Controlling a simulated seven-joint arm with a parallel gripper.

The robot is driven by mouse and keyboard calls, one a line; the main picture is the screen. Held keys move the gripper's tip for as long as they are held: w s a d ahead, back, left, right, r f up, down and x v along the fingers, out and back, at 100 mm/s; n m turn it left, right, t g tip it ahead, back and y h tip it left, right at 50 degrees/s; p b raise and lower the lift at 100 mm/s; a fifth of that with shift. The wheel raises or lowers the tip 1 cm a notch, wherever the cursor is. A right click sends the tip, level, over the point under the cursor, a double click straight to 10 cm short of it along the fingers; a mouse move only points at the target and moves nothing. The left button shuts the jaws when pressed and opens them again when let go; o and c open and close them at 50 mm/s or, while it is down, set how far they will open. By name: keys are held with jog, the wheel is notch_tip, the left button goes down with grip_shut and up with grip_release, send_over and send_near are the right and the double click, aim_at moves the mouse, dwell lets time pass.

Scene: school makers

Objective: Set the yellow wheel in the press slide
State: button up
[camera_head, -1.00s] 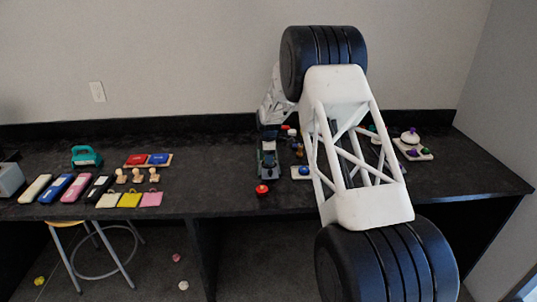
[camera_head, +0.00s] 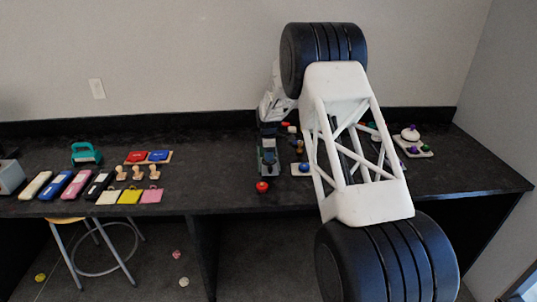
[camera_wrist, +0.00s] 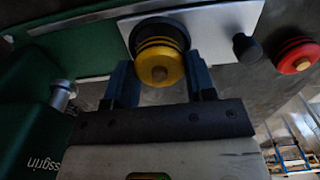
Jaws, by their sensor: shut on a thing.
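In the wrist view, the yellow wheel (camera_wrist: 160,64) is between the two blue fingers of my gripper (camera_wrist: 160,78), which is shut on it. The green press body (camera_wrist: 35,105) is at the left. In the head view, the press (camera_head: 268,150) stands at the table's middle, and the wheel and fingertips are hidden.
A black peg (camera_wrist: 247,48) and a red knob (camera_wrist: 297,56) are right of the wheel in the wrist view. In the head view, small coloured parts lie right of the press. Stamps, coloured blocks and tags fill the left. Bare table (camera_head: 215,170) lies between.

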jog(key=shift+f, duration=0.6)
dwell(0.9)
jog(key=o, duration=0.6)
jog(key=shift+o, duration=0.2)
jog(key=shift+r, duration=0.15)
notch_tip(320, 180, up, 11)
dwell(1.1)
dwell(0.7)
